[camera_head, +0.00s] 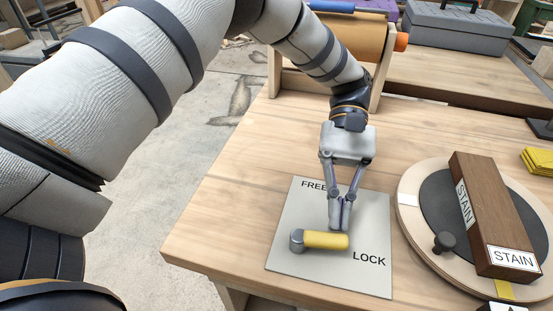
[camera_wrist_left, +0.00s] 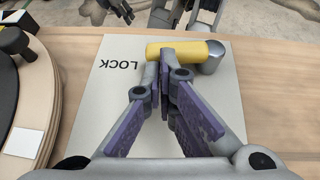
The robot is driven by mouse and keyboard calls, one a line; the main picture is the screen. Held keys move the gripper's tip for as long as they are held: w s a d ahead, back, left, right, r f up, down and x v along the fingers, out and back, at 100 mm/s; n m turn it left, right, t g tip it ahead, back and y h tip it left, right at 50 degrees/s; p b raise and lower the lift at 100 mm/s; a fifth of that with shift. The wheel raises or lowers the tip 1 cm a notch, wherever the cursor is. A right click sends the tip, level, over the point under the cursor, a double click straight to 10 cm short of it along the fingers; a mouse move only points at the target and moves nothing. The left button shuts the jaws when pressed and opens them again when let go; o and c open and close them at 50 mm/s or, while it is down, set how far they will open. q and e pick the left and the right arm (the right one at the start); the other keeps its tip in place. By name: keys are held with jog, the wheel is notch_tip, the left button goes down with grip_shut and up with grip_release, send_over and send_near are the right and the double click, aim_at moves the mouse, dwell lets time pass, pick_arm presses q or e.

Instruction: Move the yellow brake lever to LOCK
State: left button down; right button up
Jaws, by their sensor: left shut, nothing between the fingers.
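The yellow brake lever (camera_head: 326,240) lies across a pale plate (camera_head: 300,212), its grey round pivot (camera_head: 297,241) at the left and its free end to the right. FREE is printed at the plate's far left and LOCK at its near right. My left gripper (camera_head: 340,226) is shut and empty, its fingertips against or just beside the far side of the handle near the free end; contact is unclear. In the left wrist view the fingertips (camera_wrist_left: 167,62) overlap the yellow handle (camera_wrist_left: 178,50). Cropped grey parts at that view's top may be my right gripper; its jaws are unclear.
A round turntable (camera_head: 412,205) with a brown block marked STAIN (camera_head: 490,215) stands right of the plate. Yellow pads (camera_head: 538,161) lie farther right. A wooden stand with a roll (camera_head: 345,40) is behind. The bench left of the plate is clear.

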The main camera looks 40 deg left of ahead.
pick_arm(q)
jog(key=shift+d, duration=0.15)
dwell(0.5)
jog(key=v, duration=0.7)
jog(key=shift+w+r, duration=0.1)
jog(key=shift+w, duration=0.05)
dwell(0.4)
